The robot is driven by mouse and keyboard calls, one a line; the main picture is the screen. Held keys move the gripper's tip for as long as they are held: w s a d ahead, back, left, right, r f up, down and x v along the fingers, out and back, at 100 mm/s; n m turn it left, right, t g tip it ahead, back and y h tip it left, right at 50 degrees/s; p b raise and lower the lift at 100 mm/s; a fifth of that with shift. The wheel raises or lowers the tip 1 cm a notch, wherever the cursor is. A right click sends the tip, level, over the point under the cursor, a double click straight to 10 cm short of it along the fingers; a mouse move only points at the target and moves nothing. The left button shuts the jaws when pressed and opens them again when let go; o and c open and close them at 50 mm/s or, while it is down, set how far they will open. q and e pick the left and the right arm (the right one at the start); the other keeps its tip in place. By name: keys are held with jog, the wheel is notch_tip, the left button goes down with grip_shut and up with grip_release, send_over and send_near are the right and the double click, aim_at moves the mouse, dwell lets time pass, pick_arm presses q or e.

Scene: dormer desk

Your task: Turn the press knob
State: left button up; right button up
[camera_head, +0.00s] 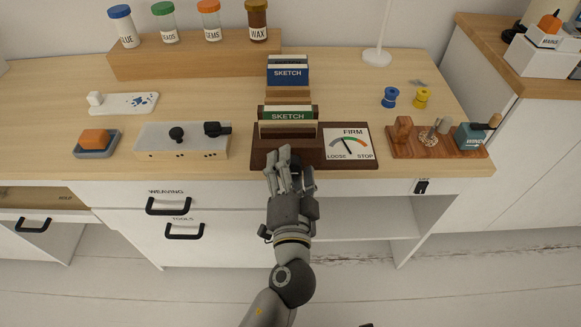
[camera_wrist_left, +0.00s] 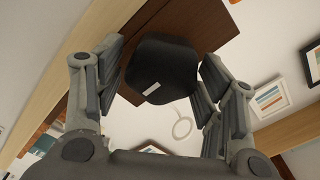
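The sketch press has a dark brown wooden base (camera_head: 260,160) near the desk's front edge. Its white dial plate (camera_head: 348,144) reads LOOSE, FIRM and STOP, and its needle points up and left of centre. The black press knob (camera_wrist_left: 162,68) has a short white mark and shows in the left wrist view against the brown wood. My left gripper (camera_head: 287,160) is at the front of the press. In the wrist view its fingers (camera_wrist_left: 160,80) are apart, one on each side of the knob, with little gap; firm contact is not clear. My right gripper is out of view.
Sketch books (camera_head: 287,113) stand in the press. A grey box with black knobs (camera_head: 182,141) is to the left, and a wooden tool board (camera_head: 420,147) to the right. Lidded jars (camera_head: 165,22) stand on a back shelf. Drawers with black handles (camera_head: 168,206) are below.

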pick_arm(q)
jog(key=shift+o, duration=0.2)
jog(key=shift+s, duration=0.15)
jog(key=s, duration=1.1)
jog(key=shift+s, duration=0.35)
